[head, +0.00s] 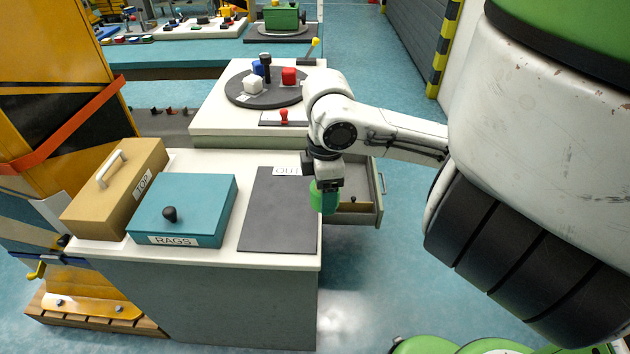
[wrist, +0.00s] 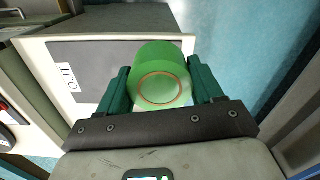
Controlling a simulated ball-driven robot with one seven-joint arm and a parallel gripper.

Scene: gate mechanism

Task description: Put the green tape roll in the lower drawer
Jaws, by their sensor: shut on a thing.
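The green tape roll (head: 322,198) is in my gripper (head: 324,190), at the right edge of the white-topped cabinet in the head view. In the wrist view the green tape roll (wrist: 160,78) sits between the two dark green fingers of my gripper (wrist: 160,88), which are shut on it. A pulled-out drawer (head: 372,190) of the cabinet stands behind and to the right of the roll. Its front has a handle on the right. Part of the drawer is hidden by my gripper and the roll. I cannot tell whether this is the lower drawer.
A dark mat (head: 278,215) marked OUT lies on the cabinet top, left of my gripper. A teal RAGS box (head: 190,200) and a tan TOP box (head: 112,195) stand farther left. A round dark turntable (head: 262,98) holds coloured blocks behind. Open floor lies right of the cabinet.

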